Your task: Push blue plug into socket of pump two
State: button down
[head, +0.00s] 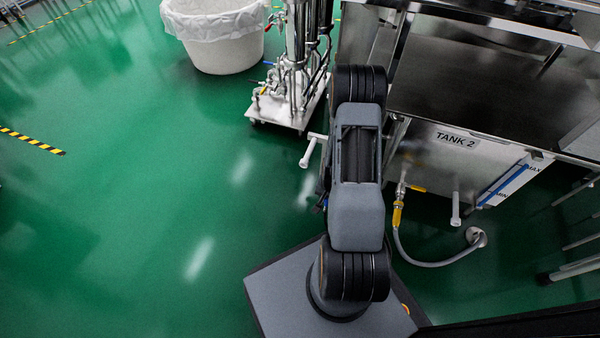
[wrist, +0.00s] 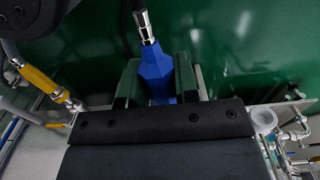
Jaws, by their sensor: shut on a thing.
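The blue plug (wrist: 155,75) shows in the wrist view between the two fingers of my gripper (wrist: 158,66), which is shut on it. A metal collar and a dark cable (wrist: 138,18) run from the plug toward the top edge. In the head view my own arm covers most of the gripper; a small dark and blue bit shows at the arm's left side, too small to identify. Neither the socket nor pump two can be made out in either view, so I cannot tell how the plug stands to the socket.
A steel tank labelled TANK 2 (head: 455,139) stands right of my arm, with a yellow-handled valve (head: 397,214) and grey hose (head: 440,263) below. A piped steel unit on a white base (head: 283,110) and a white lined bin (head: 222,45) stand behind.

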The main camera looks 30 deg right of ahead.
jog(key=shift+w+d+b, duration=0.35)
jog(key=shift+w+d, duration=0.95)
jog(key=shift+d, duration=0.15)
jog(key=shift+w+d, duration=0.5)
jog(key=shift+d, duration=0.05)
dwell(1.3)
jog(key=c, duration=0.8)
grip_release()
